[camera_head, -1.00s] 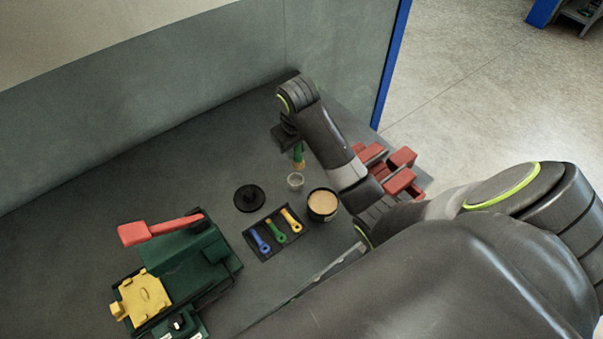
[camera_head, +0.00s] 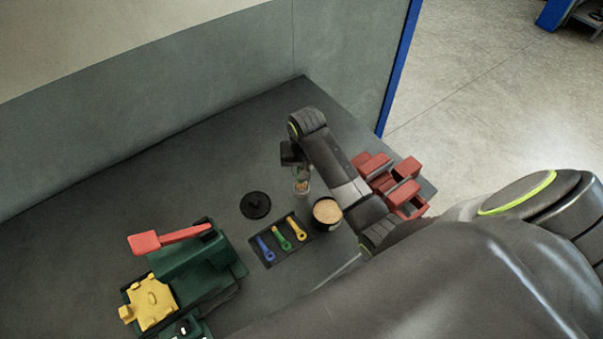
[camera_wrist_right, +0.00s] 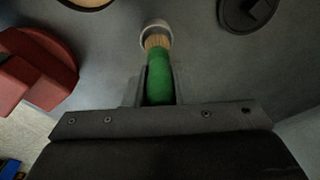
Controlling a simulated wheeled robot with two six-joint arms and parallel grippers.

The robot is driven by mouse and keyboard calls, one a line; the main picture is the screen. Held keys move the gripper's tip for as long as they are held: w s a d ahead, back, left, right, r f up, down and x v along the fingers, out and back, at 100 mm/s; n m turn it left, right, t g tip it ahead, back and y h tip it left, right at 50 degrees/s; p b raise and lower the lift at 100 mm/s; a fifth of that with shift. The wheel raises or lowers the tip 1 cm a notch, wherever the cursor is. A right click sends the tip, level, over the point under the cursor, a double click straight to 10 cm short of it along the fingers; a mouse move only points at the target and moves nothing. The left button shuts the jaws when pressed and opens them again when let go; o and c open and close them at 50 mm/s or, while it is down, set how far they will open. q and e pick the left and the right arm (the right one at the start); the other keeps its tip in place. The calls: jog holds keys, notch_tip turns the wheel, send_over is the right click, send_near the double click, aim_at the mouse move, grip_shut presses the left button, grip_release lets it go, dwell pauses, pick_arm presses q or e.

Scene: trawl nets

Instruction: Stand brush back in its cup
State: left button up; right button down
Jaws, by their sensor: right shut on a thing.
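My right gripper (camera_wrist_right: 158,90) is shut on the green handle of the brush (camera_wrist_right: 160,75), whose tan bristles point away from the gripper. In the right wrist view the bristle end overlaps the mouth of the small pale cup (camera_wrist_right: 146,27). In the head view the clear cup (camera_head: 303,190) stands on the table right below my right gripper (camera_head: 299,168), with the bristles showing at or inside it. I cannot tell how deep they sit. The handle is mostly hidden by the gripper there. My left gripper is not in view.
A black tub with tan contents (camera_head: 327,211) stands close to the cup. A black lid (camera_head: 255,205) and a tray of coloured tools (camera_head: 268,258) lie nearby. Red blocks (camera_head: 398,185) are beyond my arm. A green machine with a red lever (camera_head: 195,256) is at left.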

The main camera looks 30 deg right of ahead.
jog(key=shift+f, duration=1.55)
jog(key=c, duration=1.2)
grip_release()
jog(key=shift+f, duration=0.1)
jog(key=shift+c, duration=0.2)
jog(key=r, duration=0.3)
jog(key=r+b, duration=0.1)
jog(key=r, duration=0.2)
jog(key=s+r+b, duration=0.1)
jog(key=r, duration=0.3)
jog(key=shift+s, duration=0.1)
jog(key=shift+s+r+p, duration=0.1)
jog(key=shift+r+p, duration=0.5)
jog(key=shift+p, duration=0.25)
jog(key=shift+s+r+p, duration=0.1)
jog(key=shift+r+p, duration=0.35)
